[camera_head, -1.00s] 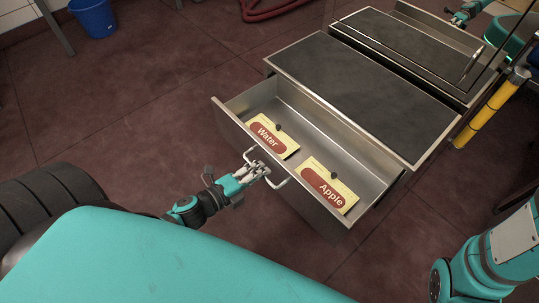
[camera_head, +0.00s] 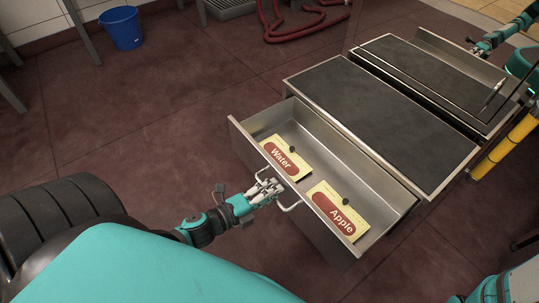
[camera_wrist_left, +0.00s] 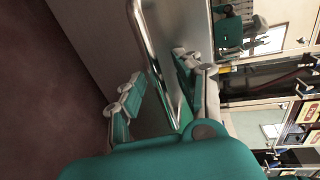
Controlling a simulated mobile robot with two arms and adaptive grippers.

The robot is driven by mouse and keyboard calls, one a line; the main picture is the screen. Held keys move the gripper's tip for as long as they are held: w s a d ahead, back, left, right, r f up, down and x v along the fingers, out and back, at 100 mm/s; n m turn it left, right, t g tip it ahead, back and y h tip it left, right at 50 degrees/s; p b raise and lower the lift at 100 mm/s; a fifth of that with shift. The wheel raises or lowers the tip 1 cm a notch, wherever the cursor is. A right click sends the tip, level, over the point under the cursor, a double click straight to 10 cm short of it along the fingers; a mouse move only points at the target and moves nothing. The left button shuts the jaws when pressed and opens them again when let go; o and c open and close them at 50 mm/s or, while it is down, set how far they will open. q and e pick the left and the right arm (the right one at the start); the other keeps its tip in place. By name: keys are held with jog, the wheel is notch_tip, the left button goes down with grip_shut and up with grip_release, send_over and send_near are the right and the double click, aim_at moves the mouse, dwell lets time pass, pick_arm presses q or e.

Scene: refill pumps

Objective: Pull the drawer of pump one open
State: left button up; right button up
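The drawer (camera_head: 385,234) stands pulled out of the metal cabinet, its inside showing. I cannot see my right gripper.
The cabinet has a dark flat top (camera_head: 385,120). Behind it a shiny surface seems to mirror the drawer and my arm. A blue bucket (camera_head: 121,28) and a red hose (camera_head: 300,22) are at the back. The floor left of the drawer is clear.

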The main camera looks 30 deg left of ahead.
pick_arm(q)
jog(key=v, duration=1.2)
dwell(0.4)
